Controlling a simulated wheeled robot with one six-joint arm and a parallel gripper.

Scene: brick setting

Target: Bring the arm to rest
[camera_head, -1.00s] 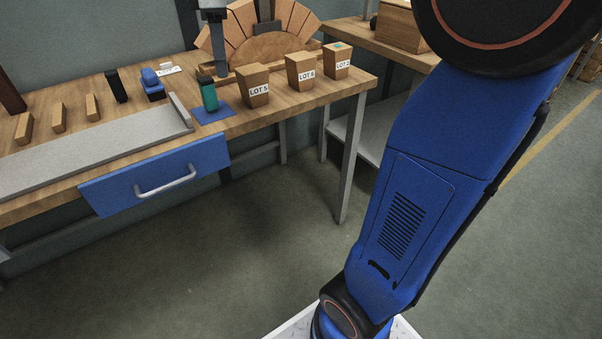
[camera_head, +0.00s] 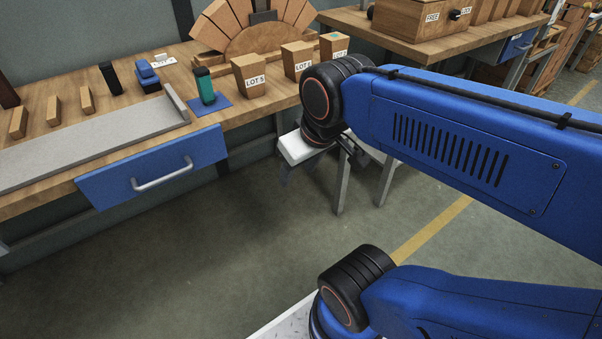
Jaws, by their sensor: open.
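My blue arm (camera_head: 450,140) is folded at the right, its upper link running nearly level to a black wrist (camera_head: 335,95) in front of the bench. My gripper (camera_head: 298,172) hangs below the wrist, by a pale block-like body, over the floor just off the bench's front edge. Its fingers are dark, small and hard to make out; it is open, and I see nothing held in it.
The wooden bench (camera_head: 235,122) carries LOT bins (camera_head: 249,77), a teal bottle (camera_head: 205,88) on a blue mat, a grey tray (camera_head: 95,150) and a brick arch. A blue drawer (camera_head: 150,168) is below. A second bench (camera_head: 440,42) stands behind my arm. Floor at lower left is clear.

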